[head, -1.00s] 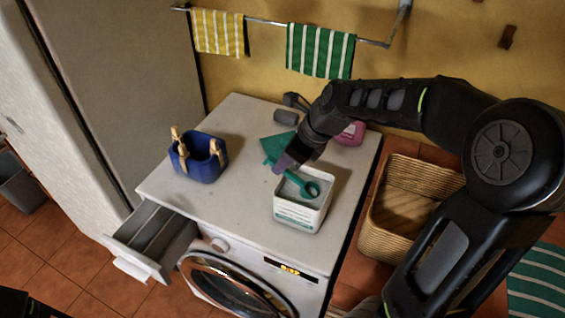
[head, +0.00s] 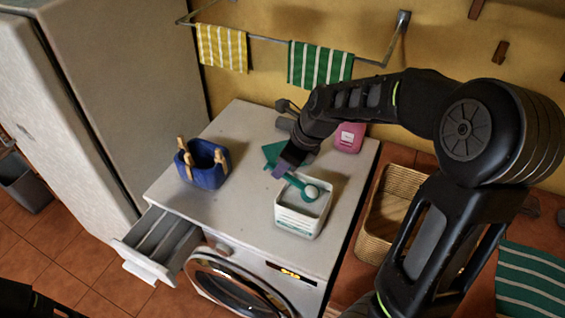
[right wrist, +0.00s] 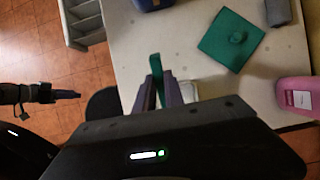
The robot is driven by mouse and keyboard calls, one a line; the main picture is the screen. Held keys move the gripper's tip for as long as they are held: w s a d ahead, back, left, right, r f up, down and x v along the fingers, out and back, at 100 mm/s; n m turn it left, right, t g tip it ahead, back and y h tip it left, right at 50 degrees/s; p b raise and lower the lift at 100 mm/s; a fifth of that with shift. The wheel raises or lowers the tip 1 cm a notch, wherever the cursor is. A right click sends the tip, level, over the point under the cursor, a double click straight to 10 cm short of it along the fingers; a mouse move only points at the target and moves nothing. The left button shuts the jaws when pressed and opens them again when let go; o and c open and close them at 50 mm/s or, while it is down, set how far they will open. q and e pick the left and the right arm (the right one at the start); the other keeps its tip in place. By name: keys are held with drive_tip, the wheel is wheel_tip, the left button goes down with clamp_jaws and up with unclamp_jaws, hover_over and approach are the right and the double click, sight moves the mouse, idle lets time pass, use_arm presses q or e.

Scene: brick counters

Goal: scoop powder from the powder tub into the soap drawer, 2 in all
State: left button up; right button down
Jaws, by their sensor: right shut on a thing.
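The powder tub (head: 299,221) is a white open box with a teal label band, at the washer top's front right. My right gripper (head: 283,170) is shut on the handle of a teal scoop (head: 303,185). The scoop's bowl is over the tub's opening and shows white powder in it. The handle also shows between the fingers in the right wrist view (right wrist: 156,68). The soap drawer (head: 150,268) is pulled out at the washer's front left; its compartments show no clear powder. My left gripper (right wrist: 65,94) is low at the left, away from the washer; its jaw gap is unclear.
A green lid (right wrist: 230,40), a grey block (right wrist: 277,12) and a pink bottle (head: 348,138) are behind the tub. A wicker basket (head: 385,215) is at the right. The washer top's front left is clear.

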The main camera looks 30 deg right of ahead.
drive_tip(key=shift+r+p, duration=0.35)
drive_tip(key=shift+r, duration=0.15)
drive_tip(key=shift+w+a+g, duration=0.2)
drive_tip(key=shift+w+g, duration=0.05)
drive_tip(key=shift+g, duration=0.05)
drive_tip(key=shift+w+a+r+g+h, duration=0.25)
drive_tip(key=shift+w+r+g+h, duration=0.15)
drive_tip(key=shift+r+g+h, duration=0.4)
use_arm(q)
drive_tip(key=shift+a+r, duration=0.1)
drive_tip(key=shift+r, duration=0.4)
use_arm(e)
drive_tip(key=shift+r+g+h, duration=0.15)
drive_tip(key=shift+g+h, duration=0.15)
drive_tip(key=shift+g, duration=0.1)
